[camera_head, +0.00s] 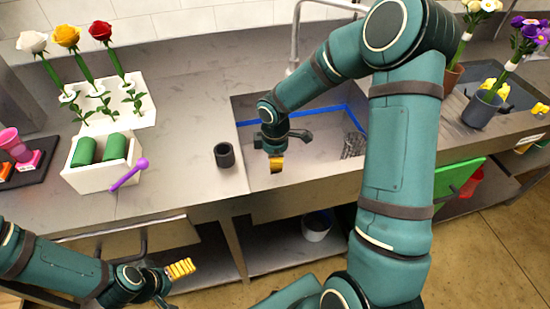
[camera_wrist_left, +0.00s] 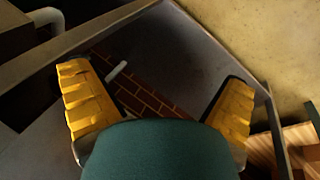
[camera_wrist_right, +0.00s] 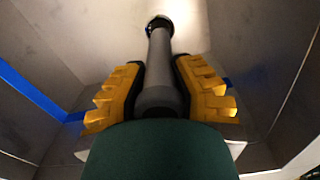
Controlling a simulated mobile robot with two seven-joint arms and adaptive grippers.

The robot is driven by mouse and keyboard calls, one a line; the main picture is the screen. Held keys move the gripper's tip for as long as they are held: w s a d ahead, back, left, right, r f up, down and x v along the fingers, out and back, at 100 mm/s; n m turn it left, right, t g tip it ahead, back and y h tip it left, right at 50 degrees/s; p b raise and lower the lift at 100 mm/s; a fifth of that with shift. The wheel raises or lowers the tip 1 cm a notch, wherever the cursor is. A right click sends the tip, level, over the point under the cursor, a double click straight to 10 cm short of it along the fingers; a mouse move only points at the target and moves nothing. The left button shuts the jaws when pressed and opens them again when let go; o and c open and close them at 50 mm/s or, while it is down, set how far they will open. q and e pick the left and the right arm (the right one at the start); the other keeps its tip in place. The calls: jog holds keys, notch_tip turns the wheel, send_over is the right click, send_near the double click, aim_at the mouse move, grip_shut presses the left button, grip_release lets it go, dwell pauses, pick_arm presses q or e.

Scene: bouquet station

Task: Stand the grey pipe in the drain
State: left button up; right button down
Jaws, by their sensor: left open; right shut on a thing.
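The grey pipe (camera_wrist_right: 160,60) is between the yellow fingers of my right gripper (camera_wrist_right: 158,85), which is shut on it. In the right wrist view the pipe runs away from me to a round dark ring (camera_wrist_right: 158,20), which looks like the drain. I cannot tell whether the pipe's end is inside the ring or just above it. In the head view my right gripper (camera_head: 277,165) is over the sink (camera_head: 325,158); the pipe is hidden there. My left gripper (camera_head: 180,268) is open and empty, low in front of the counter; its spread fingers show in the left wrist view (camera_wrist_left: 160,105).
A dark hollow cylinder (camera_head: 224,155) stands on the counter left of the sink. A white box (camera_head: 90,178) with green cylinders and a purple scoop (camera_head: 130,174) is further left. A faucet (camera_head: 296,35) rises behind the sink. Flower pots (camera_head: 482,110) are at the right.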

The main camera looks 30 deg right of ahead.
jog(key=shift+f, duration=1.05)
dwell(0.4)
jog(key=c, duration=0.8)
grip_release()
notch_tip(320, 180, up, 12)
jog(key=shift+r, duration=0.1)
